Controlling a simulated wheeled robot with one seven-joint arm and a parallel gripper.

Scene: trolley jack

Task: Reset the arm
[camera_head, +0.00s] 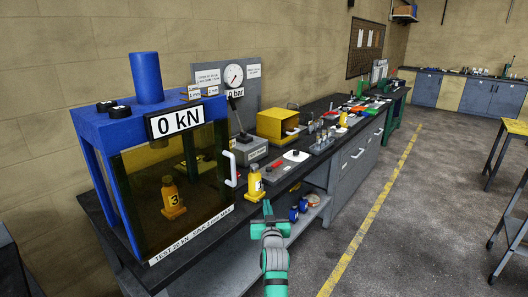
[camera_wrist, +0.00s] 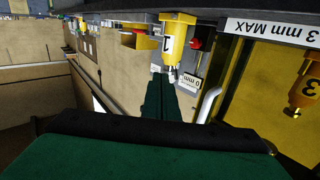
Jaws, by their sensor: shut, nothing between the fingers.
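My arm reaches up from the bottom of the head view, in front of the bench (camera_head: 238,222). My gripper (camera_head: 267,204) is at its upper end, shut and empty, just off the bench's front edge. In the wrist view, which looks upside down, its dark green fingers (camera_wrist: 160,84) are together. They appear close to a yellow bottle jack marked 1 (camera_wrist: 178,38), but I cannot tell the exact gap. That jack stands upright on the bench in the head view (camera_head: 255,182), right of the press.
A blue press (camera_head: 95,130) reads 0 kN; its tinted door (camera_head: 210,178) is shut over a jack marked 3 (camera_head: 172,200). A gauge (camera_head: 233,76), yellow box (camera_head: 278,126) and small parts line the bench. Blue items (camera_head: 298,210) sit on a lower shelf.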

